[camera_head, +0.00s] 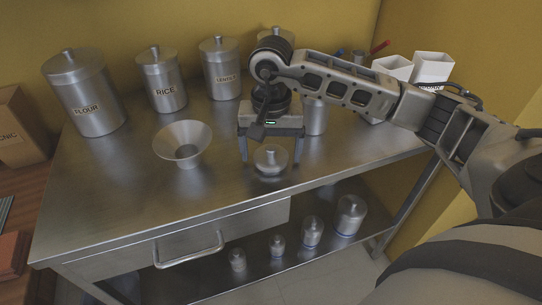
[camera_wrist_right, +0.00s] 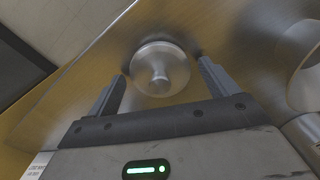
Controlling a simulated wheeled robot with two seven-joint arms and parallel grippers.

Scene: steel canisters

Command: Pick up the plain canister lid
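The plain canister lid (camera_head: 270,158), a round steel disc with a small knob, lies on the steel table near its front edge. In the right wrist view the lid (camera_wrist_right: 160,70) sits knob towards the camera, between and just ahead of the fingertips. My right gripper (camera_head: 271,152) points down over the lid, its two fingers apart on either side of it. It is open and appears empty; whether a finger touches the lid I cannot tell. A steel canister (camera_head: 315,117) with no visible label stands behind, partly hidden by my right arm. My left gripper is not in view.
A steel funnel (camera_head: 183,142) stands left of the lid. Labelled canisters for flour (camera_head: 90,100), rice (camera_head: 162,82) and another (camera_head: 221,70) line the back. White containers (camera_head: 432,68) stand at the back right. Several small lidded or knobbed weights (camera_head: 311,232) are on the lower shelf.

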